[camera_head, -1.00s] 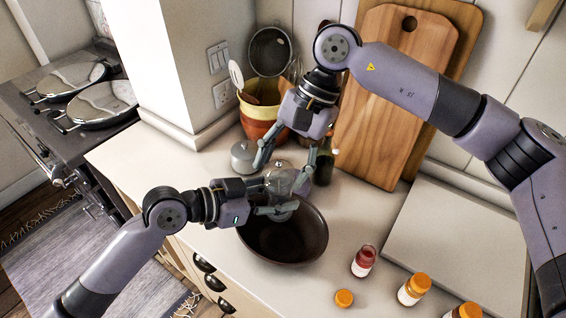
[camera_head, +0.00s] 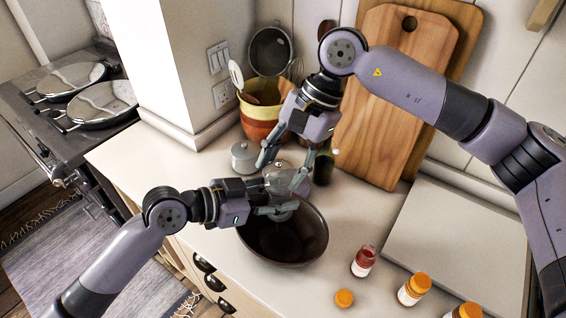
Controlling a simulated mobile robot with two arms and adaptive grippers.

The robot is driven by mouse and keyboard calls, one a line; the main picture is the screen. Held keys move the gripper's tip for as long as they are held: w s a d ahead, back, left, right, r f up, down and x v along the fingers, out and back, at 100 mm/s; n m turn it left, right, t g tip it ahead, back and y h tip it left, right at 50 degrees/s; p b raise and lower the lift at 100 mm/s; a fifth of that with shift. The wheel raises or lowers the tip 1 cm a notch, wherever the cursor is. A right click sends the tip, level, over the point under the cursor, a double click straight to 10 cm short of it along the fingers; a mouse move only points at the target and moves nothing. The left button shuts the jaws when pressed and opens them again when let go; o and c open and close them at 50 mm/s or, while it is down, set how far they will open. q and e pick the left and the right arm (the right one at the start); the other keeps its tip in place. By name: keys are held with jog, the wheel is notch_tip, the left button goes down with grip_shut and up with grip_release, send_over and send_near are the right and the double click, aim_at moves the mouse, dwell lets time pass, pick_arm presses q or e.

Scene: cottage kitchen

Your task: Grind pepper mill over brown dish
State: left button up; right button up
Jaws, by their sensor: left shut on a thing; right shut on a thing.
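The brown dish (camera_head: 285,247) is a dark round bowl on the counter. The pepper mill (camera_head: 277,181) looks clear and greyish and is held upright or nearly so above the dish's back rim. My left gripper (camera_head: 272,207) comes in from the left and is shut on its lower part. My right gripper (camera_head: 281,172) reaches down from above and is shut on its upper part. The fingers hide much of the mill. I cannot tell whether any pepper lies in the dish.
A small lidded metal pot (camera_head: 243,157) and a yellow-and-red utensil crock (camera_head: 262,118) stand behind. A dark bottle (camera_head: 323,166) stands close right of my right gripper. A red jar (camera_head: 364,260) and orange-capped jars (camera_head: 413,289) are at right. Cutting boards (camera_head: 393,95) lean on the wall.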

jog(key=m+t, duration=0.1)
jog(key=m, duration=0.3)
jog(key=shift+s+t, duration=0.2)
jog(key=shift+t, duration=0.2)
jog(key=m, duration=0.2)
jog(key=m+t, duration=0.1)
jog(key=m, duration=0.1)
jog(key=shift+s+t, duration=0.15)
jog(key=shift+t, duration=0.15)
jog(key=m+t, duration=0.1)
jog(key=m, duration=0.2)
jog(key=shift+s+a+h, duration=0.1)
jog(key=shift+h, duration=0.2)
jog(key=shift+m+t+h, duration=0.5)
jog(key=shift+m+t, duration=0.2)
jog(key=shift+m, duration=1.2)
jog(key=o, duration=1.2)
jog(key=shift+r, duration=0.1)
jog(key=v, duration=1.2)
